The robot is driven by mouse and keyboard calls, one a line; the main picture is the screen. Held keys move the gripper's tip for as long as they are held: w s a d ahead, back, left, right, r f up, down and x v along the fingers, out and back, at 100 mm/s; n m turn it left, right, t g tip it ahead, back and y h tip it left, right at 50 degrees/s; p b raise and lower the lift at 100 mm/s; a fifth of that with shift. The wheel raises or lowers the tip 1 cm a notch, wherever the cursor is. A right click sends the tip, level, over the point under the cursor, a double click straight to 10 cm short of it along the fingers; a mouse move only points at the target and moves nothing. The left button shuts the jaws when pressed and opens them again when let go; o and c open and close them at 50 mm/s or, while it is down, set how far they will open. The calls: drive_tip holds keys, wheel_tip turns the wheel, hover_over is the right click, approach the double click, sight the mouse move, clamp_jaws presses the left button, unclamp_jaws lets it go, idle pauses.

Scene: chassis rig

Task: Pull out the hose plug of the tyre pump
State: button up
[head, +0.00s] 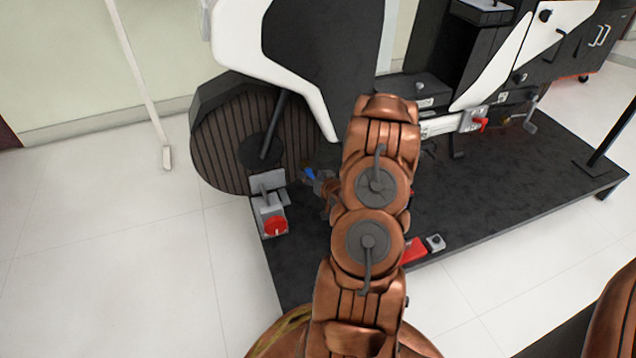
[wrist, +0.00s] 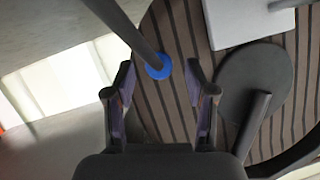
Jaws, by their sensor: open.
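A blue ring-shaped piece (wrist: 158,66), which looks like the hose plug, shows in the wrist view against a brown slatted round face. A dark hose or rod (wrist: 118,22) runs from it to the upper left. In the head view a small blue piece (head: 309,173) shows beside the slatted wheel. My gripper (wrist: 163,88) is open, with its fingers to the left and right of the blue piece in the picture and nothing held. I cannot tell how deep the blue piece lies beyond the fingertips. My gripper (head: 322,185) is mostly hidden behind my arm in the head view.
The slatted wheel (head: 222,140) stands on a black platform (head: 490,195). A grey unit with a red round knob (head: 275,226) is left of my gripper. A grey disc (wrist: 255,80) and a pale block (wrist: 245,20) lie right of the fingers. Open floor lies left.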

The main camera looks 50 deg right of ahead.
drive_tip(key=shift+x, duration=0.9)
clamp_jaws()
drive_tip(key=shift+s+a, duration=0.1)
drive_tip(key=shift+s, duration=0.05)
drive_tip(key=shift+s+a+f, duration=0.1)
drive_tip(key=shift+s+a, duration=0.25)
drive_tip(key=shift+s, duration=0.35)
drive_tip(key=shift+s+a+f, duration=0.15)
drive_tip(key=shift+s+a, duration=0.25)
drive_tip(key=shift+s, duration=0.25)
drive_tip(key=shift+s+a+f, duration=0.1)
drive_tip(key=shift+s+a, duration=0.25)
drive_tip(key=shift+s, duration=0.35)
drive_tip(key=shift+s, duration=0.15)
drive_tip(key=shift+s+a+f, duration=0.1)
drive_tip(key=shift+s+a, duration=0.3)
drive_tip(key=shift+s, duration=0.25)
drive_tip(key=shift+s+a+f, duration=0.1)
drive_tip(key=shift+s+a, duration=0.3)
drive_tip(key=shift+s, duration=0.25)
drive_tip(key=shift+s+a+f, duration=0.1)
drive_tip(key=shift+s+a, duration=0.3)
drive_tip(key=shift+s, duration=0.3)
